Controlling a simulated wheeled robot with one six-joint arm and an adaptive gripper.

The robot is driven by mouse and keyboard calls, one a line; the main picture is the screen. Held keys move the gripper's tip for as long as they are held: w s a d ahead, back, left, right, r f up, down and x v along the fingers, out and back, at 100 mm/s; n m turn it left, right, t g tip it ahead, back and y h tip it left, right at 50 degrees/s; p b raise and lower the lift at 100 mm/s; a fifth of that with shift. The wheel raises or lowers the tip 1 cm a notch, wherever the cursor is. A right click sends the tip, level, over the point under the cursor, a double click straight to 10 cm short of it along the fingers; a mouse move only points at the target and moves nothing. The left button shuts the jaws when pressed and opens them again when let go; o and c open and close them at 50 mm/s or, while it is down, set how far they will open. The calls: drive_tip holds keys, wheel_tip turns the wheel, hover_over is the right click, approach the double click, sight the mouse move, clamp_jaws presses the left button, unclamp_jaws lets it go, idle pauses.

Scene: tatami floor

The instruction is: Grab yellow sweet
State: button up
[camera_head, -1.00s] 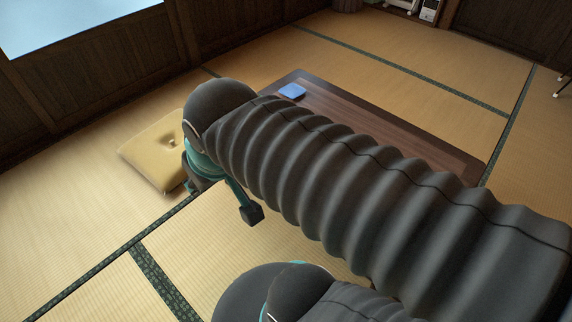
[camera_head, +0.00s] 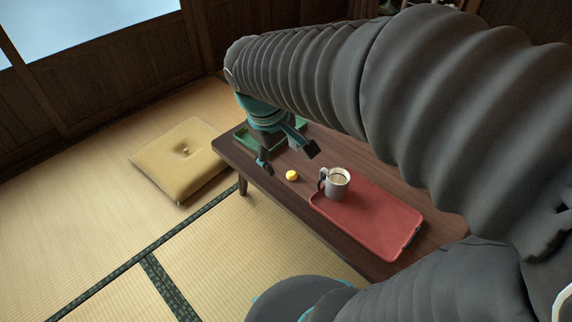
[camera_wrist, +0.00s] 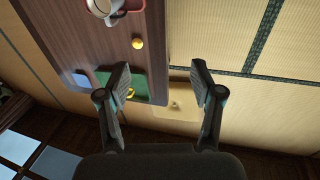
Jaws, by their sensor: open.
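A small round yellow sweet (camera_head: 292,175) lies on the dark wooden table, just left of the white mug. It also shows in the wrist view (camera_wrist: 138,43), beyond my fingertips. My gripper (camera_head: 288,158) is open and empty above the table, with the sweet close by in the head view. In the wrist view its two fingers (camera_wrist: 161,68) stand wide apart, and nothing is between them in grip. Another small yellow thing (camera_wrist: 130,93) shows on the green tray, partly hidden by the left finger; I cannot tell what it is.
The low table (camera_head: 275,196) carries a red tray (camera_head: 385,222), a white mug (camera_head: 338,186) with a drink, and a green tray (camera_head: 244,139). A blue item (camera_wrist: 82,80) lies near the green tray. A yellow cushion (camera_head: 180,160) is on the tatami at left.

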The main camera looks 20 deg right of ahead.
drive_tip(key=w+f+n+g+h+b, duration=0.2)
drive_tip(key=w+f+n+g+h, duration=0.3)
drive_tip(key=w+f, duration=0.65)
drive_tip(key=n+t+h, duration=0.1)
drive_tip(key=n+h, duration=0.4)
drive_tip(key=n, duration=0.1)
approach(290, 173)
drive_tip(key=x, duration=0.1)
drive_tip(key=b+x, duration=0.1)
drive_tip(key=x, duration=0.2)
drive_tip(key=shift+s, duration=0.3)
drive_tip(key=shift+b+x, duration=0.5)
drive_tip(key=shift+x, duration=2.15)
drive_tip(key=shift+w, duration=0.2)
drive_tip(key=c, duration=1)
